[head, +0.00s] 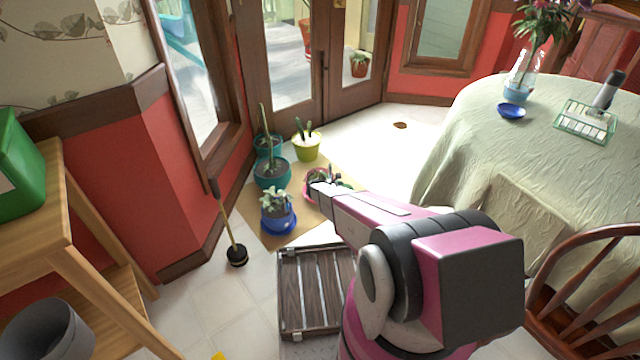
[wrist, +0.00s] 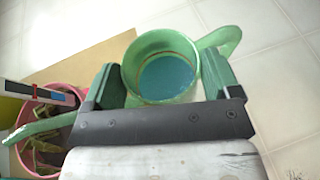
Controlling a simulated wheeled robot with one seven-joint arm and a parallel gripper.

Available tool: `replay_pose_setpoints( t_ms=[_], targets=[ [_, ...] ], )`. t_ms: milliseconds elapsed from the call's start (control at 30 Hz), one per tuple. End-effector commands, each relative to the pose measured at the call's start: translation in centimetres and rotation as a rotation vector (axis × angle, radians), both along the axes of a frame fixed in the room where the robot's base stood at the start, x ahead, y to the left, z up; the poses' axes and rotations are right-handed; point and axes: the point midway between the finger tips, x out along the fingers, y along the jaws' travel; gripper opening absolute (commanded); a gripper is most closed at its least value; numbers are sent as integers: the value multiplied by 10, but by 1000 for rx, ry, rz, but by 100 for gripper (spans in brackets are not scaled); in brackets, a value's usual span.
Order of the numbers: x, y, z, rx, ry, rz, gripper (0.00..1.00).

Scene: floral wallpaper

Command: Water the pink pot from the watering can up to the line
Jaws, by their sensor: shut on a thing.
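A green watering can (wrist: 130,65) is between the fingers of my gripper (wrist: 163,82), which is shut on it. Its open top shows blue water inside, below the rim. Its spout (wrist: 35,130) reaches left over the pink pot (wrist: 22,150), which holds a plant and is partly hidden by my gripper. A strip with white, red and blue bands (wrist: 45,93) shows at the pot. In the head view the pink pot (head: 309,197) stands on the mat, partly behind my gripper (head: 322,182). I cannot tell whether water is flowing or the level in the pot.
A blue pot (head: 278,221), a teal pot (head: 271,174) and a yellow pot (head: 307,149) stand nearby on the tan mat (head: 296,240). A cloth-covered table (head: 470,130) is at right.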

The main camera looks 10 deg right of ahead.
Motion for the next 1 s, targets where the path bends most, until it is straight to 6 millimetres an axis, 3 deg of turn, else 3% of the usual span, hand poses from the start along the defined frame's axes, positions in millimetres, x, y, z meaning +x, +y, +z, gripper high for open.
replay_pose_setpoints(
  t_ms=[733,1000],
  targets=[
    [1,0,-49,-1,0,1,17],
    [0,0,-53,-1,0,1,17]
  ],
)
